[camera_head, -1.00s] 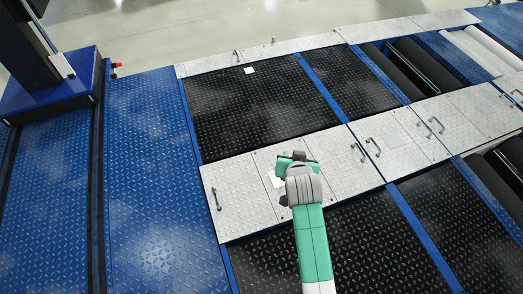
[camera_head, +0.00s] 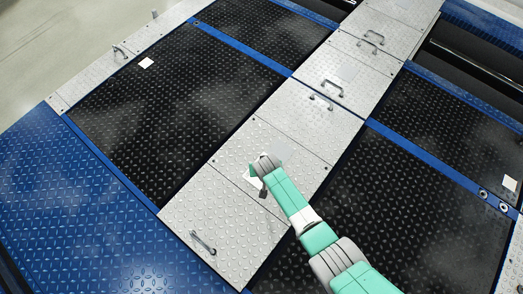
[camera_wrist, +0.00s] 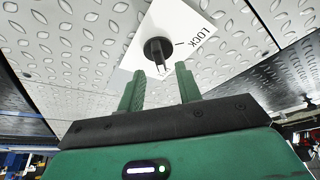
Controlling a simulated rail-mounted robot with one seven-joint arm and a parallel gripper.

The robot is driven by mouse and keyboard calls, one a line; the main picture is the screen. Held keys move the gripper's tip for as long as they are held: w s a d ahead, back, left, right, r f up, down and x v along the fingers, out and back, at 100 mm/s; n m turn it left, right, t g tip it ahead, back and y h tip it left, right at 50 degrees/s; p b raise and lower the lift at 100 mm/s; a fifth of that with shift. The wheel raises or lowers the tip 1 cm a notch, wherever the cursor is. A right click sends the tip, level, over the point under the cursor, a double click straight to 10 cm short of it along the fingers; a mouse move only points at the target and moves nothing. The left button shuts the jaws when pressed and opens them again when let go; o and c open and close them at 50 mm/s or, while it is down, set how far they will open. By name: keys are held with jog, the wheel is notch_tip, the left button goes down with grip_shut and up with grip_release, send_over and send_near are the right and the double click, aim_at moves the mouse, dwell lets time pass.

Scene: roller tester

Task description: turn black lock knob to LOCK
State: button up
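In the wrist view, the black lock knob (camera_wrist: 157,48) is round with a raised bar and sits on a white label (camera_wrist: 178,20). The word LOCK and a short tick mark are printed to the right of the knob. The knob's bar points down toward my gripper, not at the tick. My gripper (camera_wrist: 160,70) has two green fingers spread apart. The knob lies just beyond the fingertips, roughly centred between them, and I see no contact. In the head view my arm hides the knob.
The label is on a light metal tread-plate panel (camera_head: 232,150). Handles stand up from nearby panels, one at the lower left (camera_head: 203,242) and one farther up (camera_head: 321,102). Black tread plates (camera_head: 175,95) flank the panel strip. The space around my gripper looks clear.

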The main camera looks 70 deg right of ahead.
jog(key=b+x, duration=0.1)
jog(key=x, duration=0.2)
jog(key=shift+s+f+b, duration=0.15)
jog(key=shift+f+b, duration=0.05)
jog(key=shift+b, duration=0.15)
jog(key=shift+f, duration=0.15)
jog(key=shift+d, duration=0.1)
grip_shut()
